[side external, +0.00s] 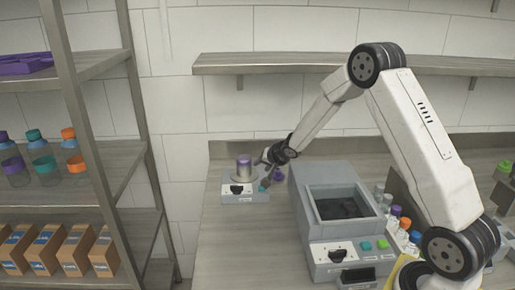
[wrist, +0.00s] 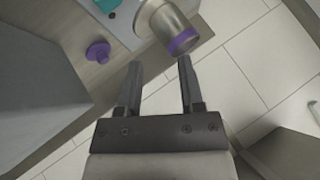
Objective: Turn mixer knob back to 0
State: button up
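A small grey machine (side external: 245,197) stands at the left end of the counter, with a black knob (side external: 237,189) on a white plate on its front. I cannot read the knob's setting. A metal cup with a purple band (side external: 244,168) stands on this machine; the cup also shows in the wrist view (wrist: 168,24). My gripper (side external: 266,158) is just right of the cup, above the machine. In the wrist view my gripper (wrist: 160,75) has its two fingers apart with nothing between them, and the cup lies beyond the fingertips. The knob is not visible in the wrist view.
A larger grey machine (side external: 311,225) with a dark window and a second black knob (side external: 338,256) stands right of it. A purple cap (wrist: 97,52) lies on the counter between them. Bottles with coloured caps (side external: 396,211) stand further right. A shelf rack is at left.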

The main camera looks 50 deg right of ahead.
aim_at(241, 185)
jog(key=d+m+g, duration=0.1)
jog(key=m, duration=0.1)
jog(key=d+m+g, duration=0.1)
jog(key=m, duration=0.1)
jog(key=d+f+m+h, duration=0.1)
jog(key=m, duration=0.2)
jog(key=shift+w+d+f+g, duration=0.1)
jog(key=shift+w+d+g, duration=0.15)
jog(key=shift+w+g, duration=0.15)
jog(key=shift+f+m+g, duration=0.15)
jog(key=shift+m+g, duration=0.25)
jog(key=shift+m, duration=0.5)
jog(key=m, duration=0.1)
jog(key=a+m+g+y, duration=0.1)
jog(key=shift+w+f+m, duration=0.1)
jog(key=shift+w+m, duration=0.15)
jog(key=shift+m, duration=0.15)
jog(key=w+a+r+m+g+y, duration=0.1)
jog(key=w+a+m+y, duration=0.1)
jog(key=a+m+y, duration=0.2)
jog(key=shift+a+r+y, duration=0.35)
jog(key=shift+a+y, duration=0.05)
jog(key=shift+a, duration=0.4)
jog(key=shift+f, duration=0.15)
jog(key=shift+x, duration=3.75)
jog(key=shift+c, duration=0.2)
